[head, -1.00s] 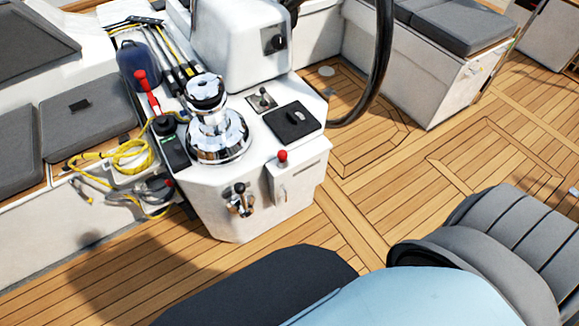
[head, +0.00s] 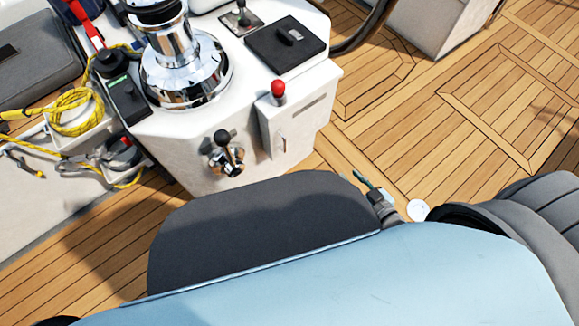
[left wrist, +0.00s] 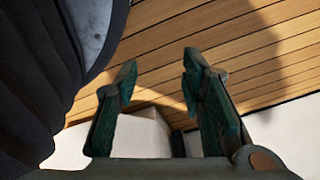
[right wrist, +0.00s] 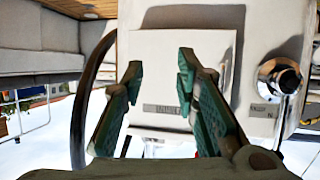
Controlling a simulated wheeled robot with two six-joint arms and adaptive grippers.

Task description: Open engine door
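The engine door appears to be the white panel (head: 290,132) on the console's front, under a red knob (head: 278,88). In the right wrist view this white panel (right wrist: 180,60) appears upside down, with a dark label and a small latch at its right side. My right gripper (head: 366,184) is to the right of and below the panel in the head view. In the right wrist view it is open (right wrist: 160,68), empty, facing the panel. My left gripper (left wrist: 161,66) is open and empty above the deck; the head view does not show it.
A chrome lever (head: 227,153) sticks out left of the panel; it also shows in the right wrist view (right wrist: 283,78). A chrome winch (head: 183,70) and black pad (head: 286,44) top the console. Yellow rope (head: 75,110) lies left.

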